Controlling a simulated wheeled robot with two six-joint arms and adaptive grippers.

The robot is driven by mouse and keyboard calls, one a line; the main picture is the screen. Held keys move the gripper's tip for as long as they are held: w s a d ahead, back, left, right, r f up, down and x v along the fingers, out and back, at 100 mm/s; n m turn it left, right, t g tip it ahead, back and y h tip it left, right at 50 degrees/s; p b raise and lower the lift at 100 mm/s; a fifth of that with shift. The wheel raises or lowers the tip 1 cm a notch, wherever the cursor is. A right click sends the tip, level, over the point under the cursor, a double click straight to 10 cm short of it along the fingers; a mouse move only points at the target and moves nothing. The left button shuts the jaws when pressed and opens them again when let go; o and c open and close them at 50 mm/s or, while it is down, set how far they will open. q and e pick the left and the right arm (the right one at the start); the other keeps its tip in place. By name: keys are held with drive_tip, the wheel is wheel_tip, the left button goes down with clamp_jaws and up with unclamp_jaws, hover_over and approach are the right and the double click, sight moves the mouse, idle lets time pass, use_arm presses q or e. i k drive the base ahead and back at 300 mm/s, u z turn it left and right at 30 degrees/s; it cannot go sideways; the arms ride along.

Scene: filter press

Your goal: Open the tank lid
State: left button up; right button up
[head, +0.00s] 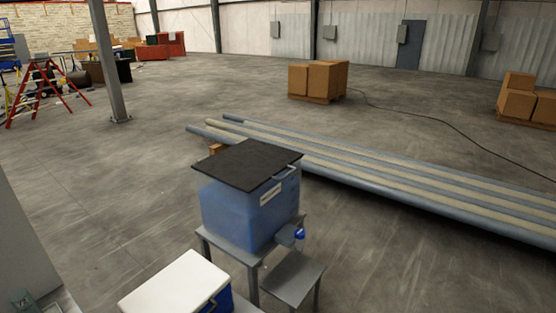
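The tank (238,212) is a blue, see-through box standing on a grey metal stand (232,254). Its flat black lid (248,163) lies across the top and looks closed. A light handle (285,172) shows near the lid's right edge. A pale label is on the tank's front right face, and a blue tap (289,235) sticks out low on that side. Neither of my grippers shows in the head view.
A white-lidded blue cooler (178,286) stands at the near left of the tank. A low grey step (291,278) is at its right. Long pipes (400,178) lie on the floor behind. Boxes on a pallet (318,80) and a steel column (110,60) stand farther back.

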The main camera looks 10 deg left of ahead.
sight(248, 164)
drive_tip(key=z, duration=0.3)
drive_tip(key=i, duration=1.75)
drive_tip(key=z, duration=0.5)
